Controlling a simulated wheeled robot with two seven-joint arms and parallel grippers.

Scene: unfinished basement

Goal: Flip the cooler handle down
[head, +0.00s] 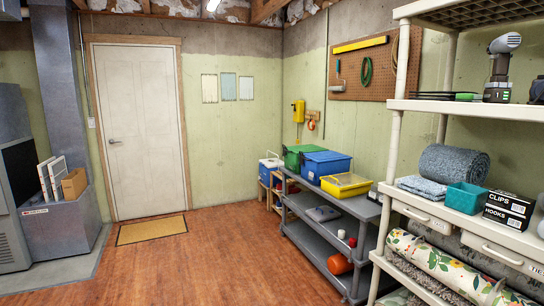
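What looks like a small cooler (270,163), white and blue, stands on a low wooden stand (265,188) by the far wall, just left of the grey shelf unit. It is far off and small in the head view. A thin pale shape at its top may be its handle, but I cannot tell the handle's position. The green bin and the shelf unit stand close to its right side. Neither of my grippers is in view.
A grey shelf unit (318,250) holds a green bin (297,152), a blue bin (326,164) and a yellow bin (346,185). White shelving (391,150) stands near on the right. A doormat (151,230) lies before the door (138,130). The middle floor is clear.

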